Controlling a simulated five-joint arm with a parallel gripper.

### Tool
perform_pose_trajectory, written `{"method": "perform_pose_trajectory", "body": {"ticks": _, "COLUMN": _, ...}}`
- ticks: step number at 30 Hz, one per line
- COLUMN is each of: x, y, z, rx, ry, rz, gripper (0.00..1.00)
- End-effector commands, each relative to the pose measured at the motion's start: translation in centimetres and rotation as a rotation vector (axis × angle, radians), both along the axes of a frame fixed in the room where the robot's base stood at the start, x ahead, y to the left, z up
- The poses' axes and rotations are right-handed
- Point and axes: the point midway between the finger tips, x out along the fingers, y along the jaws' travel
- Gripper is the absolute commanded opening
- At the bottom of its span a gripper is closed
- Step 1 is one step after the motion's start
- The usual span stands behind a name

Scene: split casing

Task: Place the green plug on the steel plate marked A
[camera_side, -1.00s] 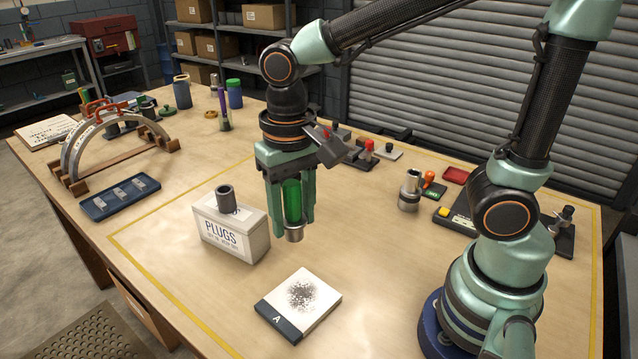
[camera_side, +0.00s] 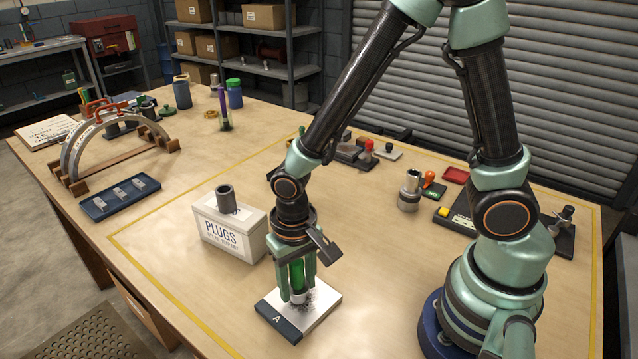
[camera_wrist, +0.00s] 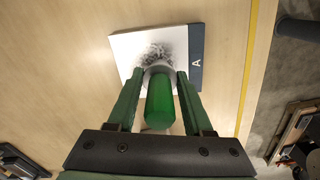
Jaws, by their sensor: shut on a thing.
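My gripper (camera_side: 297,272) points down over the steel plate marked A (camera_side: 322,312) in the side view. It is shut on the green plug (camera_side: 296,273), which is upright between the fingers with its metal end down. The plug's lower end is at or just above the speckled patch of the plate; I cannot tell whether it touches. In the wrist view the green plug (camera_wrist: 160,105) lies between the two green fingers, and the plate (camera_wrist: 125,47) shows beyond it. The plate's dark strip carries the letter A.
The white PLUGS box (camera_side: 246,238) with a dark cylinder (camera_side: 227,199) on top stands left of my gripper. A metal cylinder (camera_side: 409,192) and a red-handled tool stand at the back right.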

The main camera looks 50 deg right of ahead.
Motion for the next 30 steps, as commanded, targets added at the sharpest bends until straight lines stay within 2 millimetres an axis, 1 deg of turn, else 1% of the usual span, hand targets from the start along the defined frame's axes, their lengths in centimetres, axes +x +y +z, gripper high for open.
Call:
{"method": "perform_pose_trajectory", "body": {"ticks": 13, "x": 0.0, "y": 0.0, "z": -0.6, "rx": 0.001, "ry": -0.001, "rz": 0.0, "gripper": 0.0}}
{"method": "perform_pose_trajectory", "body": {"ticks": 14, "x": 0.0, "y": 0.0, "z": -0.6, "rx": 0.001, "ry": -0.001, "rz": 0.0, "gripper": 0.62}}
{"method": "perform_pose_trajectory", "body": {"ticks": 15, "x": 0.0, "y": 0.0, "z": -0.6, "rx": 0.001, "ry": -0.001, "rz": 0.0, "gripper": 0.78}}
{"method": "perform_pose_trajectory", "body": {"ticks": 16, "x": 0.0, "y": 0.0, "z": -0.6, "rx": 0.001, "ry": -0.001, "rz": 0.0, "gripper": 0.81}}
{"method": "perform_pose_trajectory", "body": {"ticks": 26, "x": 0.1, "y": 0.0, "z": -0.4, "rx": 0.001, "ry": -0.003, "rz": 0.0, "gripper": 0.81}}
{"method": "perform_pose_trajectory", "body": {"ticks": 30, "x": 0.1, "y": 0.0, "z": 0.5, "rx": 0.002, "ry": -0.005, "rz": 0.0, "gripper": 0.81}}
